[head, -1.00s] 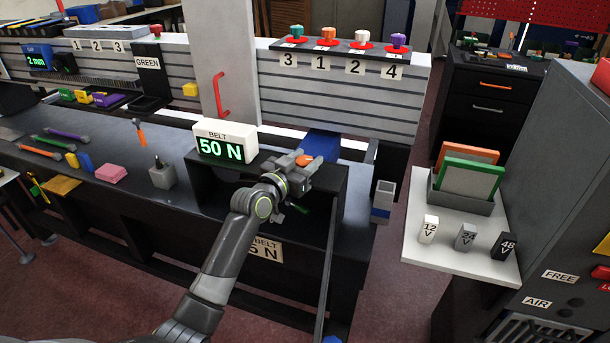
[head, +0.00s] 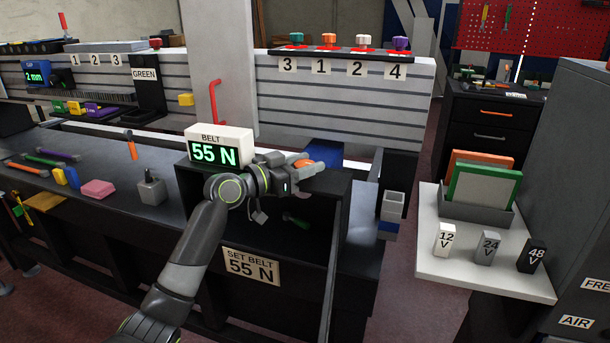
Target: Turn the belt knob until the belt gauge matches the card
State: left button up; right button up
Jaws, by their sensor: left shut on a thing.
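The belt gauge (head: 219,146) is a white box on the dark bench and reads 55 N in green digits. The card (head: 251,265) on the bench front below reads SET BELT 55 N. The two values are the same. My left gripper (head: 307,170) is shut on the orange belt knob (head: 303,163), right of the gauge on top of the dark housing. The fingers hide part of the knob. My right gripper is not in view.
A blue block (head: 323,149) stands just behind the knob. An open dark housing (head: 330,215) lies under my left arm. At right, a white shelf (head: 470,268) holds 12 V, 24 V and 48 V blocks. A grey holder (head: 150,188) stands left on the bench.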

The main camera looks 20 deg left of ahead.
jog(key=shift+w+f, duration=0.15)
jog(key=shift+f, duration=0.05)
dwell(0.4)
pick_arm(q)
jog(key=o, duration=1)
jog(key=shift+c, duration=0.2)
jog(key=b+v, duration=0.2)
jog(key=v, duration=1.5)
jog(key=shift+a, duration=0.35)
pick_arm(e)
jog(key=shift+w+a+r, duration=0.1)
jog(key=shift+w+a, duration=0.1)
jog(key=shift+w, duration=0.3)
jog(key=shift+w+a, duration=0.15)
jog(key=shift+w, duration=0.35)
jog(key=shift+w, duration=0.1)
